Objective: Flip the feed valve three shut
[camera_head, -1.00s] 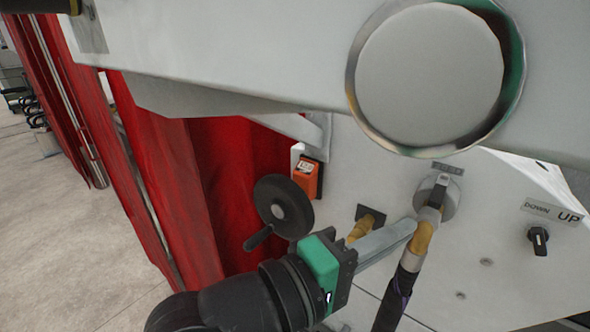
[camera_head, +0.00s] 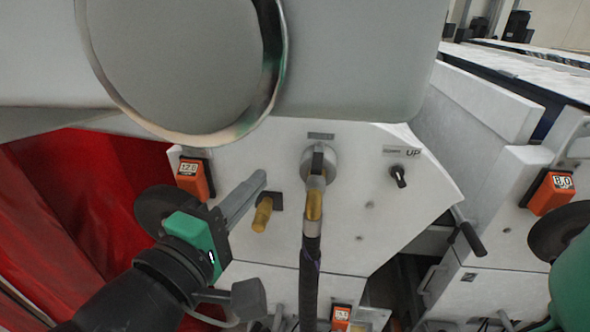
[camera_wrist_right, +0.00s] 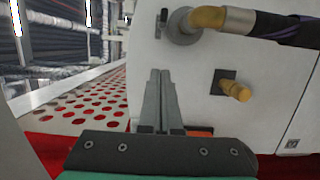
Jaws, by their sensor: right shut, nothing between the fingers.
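A valve (camera_head: 318,162) with a round grey body and a dark lever is on the white machine panel. Its label is too small to read. A brass elbow and dark hose (camera_head: 311,255) hang below it. My left gripper is not in view.
A brass stub (camera_head: 262,214) sticks out just below the right fingers. A black selector knob (camera_head: 398,176) is right of the valve. A large roller end (camera_head: 180,60) overhangs above. Red curtain (camera_head: 70,200) hangs at left.

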